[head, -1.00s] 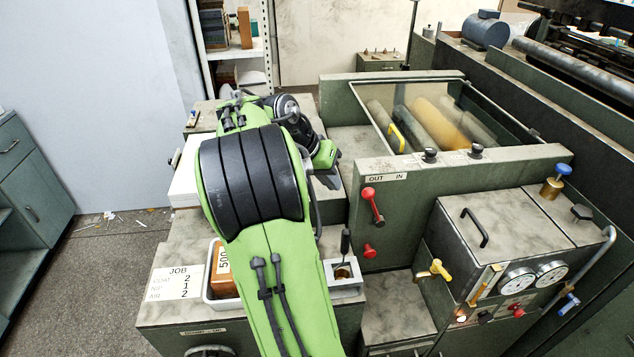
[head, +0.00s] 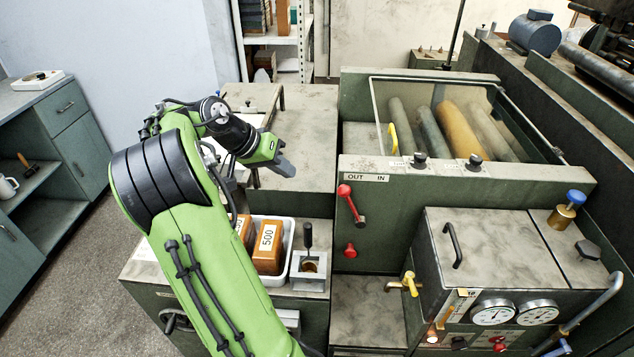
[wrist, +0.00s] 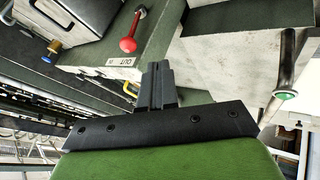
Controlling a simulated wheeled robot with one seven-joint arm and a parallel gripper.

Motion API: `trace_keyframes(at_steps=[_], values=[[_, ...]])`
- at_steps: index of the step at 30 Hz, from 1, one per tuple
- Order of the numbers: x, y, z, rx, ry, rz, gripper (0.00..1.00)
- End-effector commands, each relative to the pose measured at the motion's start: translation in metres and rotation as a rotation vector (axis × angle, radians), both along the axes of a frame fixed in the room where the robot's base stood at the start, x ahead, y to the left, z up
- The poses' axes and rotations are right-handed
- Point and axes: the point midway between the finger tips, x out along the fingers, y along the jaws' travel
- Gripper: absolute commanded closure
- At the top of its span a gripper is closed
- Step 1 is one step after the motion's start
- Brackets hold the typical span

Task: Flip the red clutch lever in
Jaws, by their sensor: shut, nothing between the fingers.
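The red clutch lever (head: 350,202) is on the green front panel of the roller machine. Its red knob is up and to the left, on the side under the word OUT of the OUT/IN label (head: 367,178). In the wrist view the lever (wrist: 129,44) shows at the upper middle, its round knob beside the label. My gripper (head: 287,166) is left of the lever in the head view, above the worktop and apart from the lever. In the wrist view my gripper's fingers (wrist: 158,75) are together, with nothing between them.
A second red knob (head: 350,250) sits below the lever. A yellow valve handle (head: 408,284) projects at the lower right. A white tray (head: 289,236) with brown 500 blocks and a small cup stand with a black handle (head: 309,284) are below my gripper.

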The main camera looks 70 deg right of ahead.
Motion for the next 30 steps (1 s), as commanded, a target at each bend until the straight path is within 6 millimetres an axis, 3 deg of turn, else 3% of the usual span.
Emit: trace_keyframes(at_steps=[14, 21, 30], values=[[-0.046, -0.041, -0.078, 0.003, 0.001, -0.003, 1.00], [-0.080, -0.044, -0.072, 0.000, -0.002, -0.002, 1.00], [-0.085, -0.044, -0.070, 0.001, 0.000, 0.000, 1.00]])
